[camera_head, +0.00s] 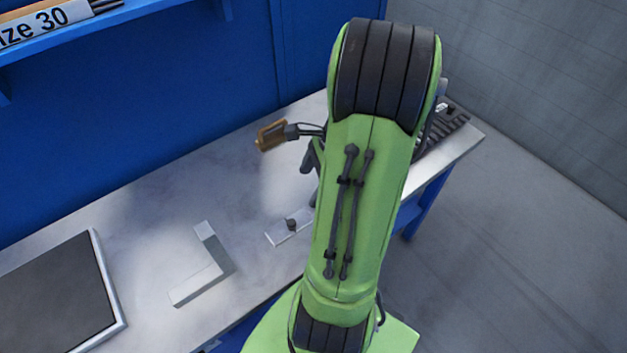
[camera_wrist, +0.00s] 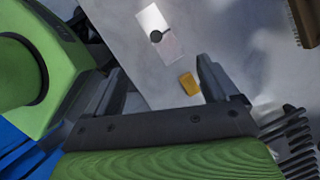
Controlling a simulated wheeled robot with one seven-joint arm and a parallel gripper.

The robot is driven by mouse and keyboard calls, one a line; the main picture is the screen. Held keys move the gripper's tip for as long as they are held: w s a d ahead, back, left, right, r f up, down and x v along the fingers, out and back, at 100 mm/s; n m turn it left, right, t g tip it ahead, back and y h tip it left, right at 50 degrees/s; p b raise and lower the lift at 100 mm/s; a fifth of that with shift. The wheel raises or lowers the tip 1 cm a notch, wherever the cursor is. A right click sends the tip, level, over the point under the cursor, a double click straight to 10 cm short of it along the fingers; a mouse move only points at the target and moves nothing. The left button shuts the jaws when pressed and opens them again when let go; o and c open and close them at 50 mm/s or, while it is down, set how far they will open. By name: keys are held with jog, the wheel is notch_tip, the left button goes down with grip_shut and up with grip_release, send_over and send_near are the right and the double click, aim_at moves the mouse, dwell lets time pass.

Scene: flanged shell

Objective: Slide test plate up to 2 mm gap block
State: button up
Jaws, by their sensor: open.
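A flat, light plate with a dark round knob (camera_wrist: 152,20) lies on the bench in the wrist view. It also shows in the head view, just left of my arm (camera_head: 278,237). A small yellow block (camera_wrist: 189,83) lies on the bench near one end of the plate, with a gap between them. Its marking is unreadable, and my arm seems to hide it in the head view. My gripper (camera_wrist: 160,66) is open and empty, with the plate beyond its fingertips and the yellow block seen between the fingers. In the head view my arm mostly hides the gripper.
An L-shaped metal piece (camera_head: 207,277) and a dark, light-framed panel (camera_head: 55,290) lie on the bench (camera_head: 150,215) to the left. A brown object (camera_head: 271,136) stands near the back. A dark ribbed rack (camera_head: 440,132) is at the right end. Bare bench surrounds the plate.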

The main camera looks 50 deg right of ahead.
aim_at(290, 220)
jog(key=b+x, duration=0.5)
jog(key=x, duration=1.1)
jog(key=shift+r, duration=0.1)
grip_shut()
